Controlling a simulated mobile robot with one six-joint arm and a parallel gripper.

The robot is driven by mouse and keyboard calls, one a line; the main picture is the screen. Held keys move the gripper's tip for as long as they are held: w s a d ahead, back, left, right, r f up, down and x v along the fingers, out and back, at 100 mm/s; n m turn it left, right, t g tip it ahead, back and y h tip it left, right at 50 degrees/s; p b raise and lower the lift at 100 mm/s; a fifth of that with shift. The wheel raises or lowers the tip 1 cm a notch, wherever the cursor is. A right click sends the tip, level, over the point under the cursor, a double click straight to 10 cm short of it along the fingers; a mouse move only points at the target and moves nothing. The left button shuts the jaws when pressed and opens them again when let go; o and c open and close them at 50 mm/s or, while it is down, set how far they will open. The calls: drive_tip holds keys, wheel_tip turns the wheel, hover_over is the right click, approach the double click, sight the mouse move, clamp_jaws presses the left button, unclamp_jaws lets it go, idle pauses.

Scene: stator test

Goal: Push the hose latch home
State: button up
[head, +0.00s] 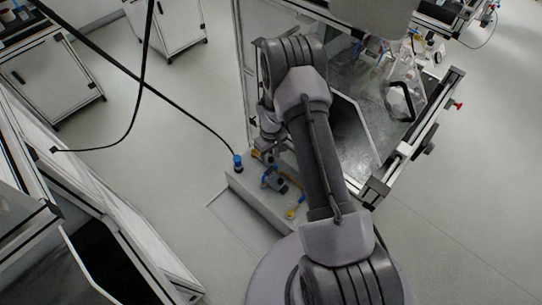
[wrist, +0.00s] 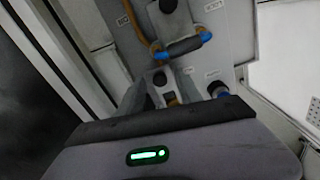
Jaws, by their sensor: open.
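A grey panel box (head: 238,184) stands low beside the bench in the head view. A blue hose connector (head: 238,160) with a black hose sits at its left end. The wrist view shows a blue-collared round fitting (wrist: 218,89), probably the same connector, just right of my gripper. A dark handle with blue ends (wrist: 183,46) is on the panel beyond the fingers. I cannot tell which part is the hose latch. My gripper (wrist: 160,86) is open over the panel, with a small grey part (wrist: 160,79) showing between the fingers. In the head view the arm mostly hides the fingers.
Yellow pipes (head: 291,210) and more blue-marked fittings are on the panel. The bench (head: 352,120) with a metal frame stands close on the right of the panel in the head view. Black hoses (head: 140,80) hang at the left. Floor left of the panel is open.

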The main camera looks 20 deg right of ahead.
clamp_jaws()
idle(1.3)
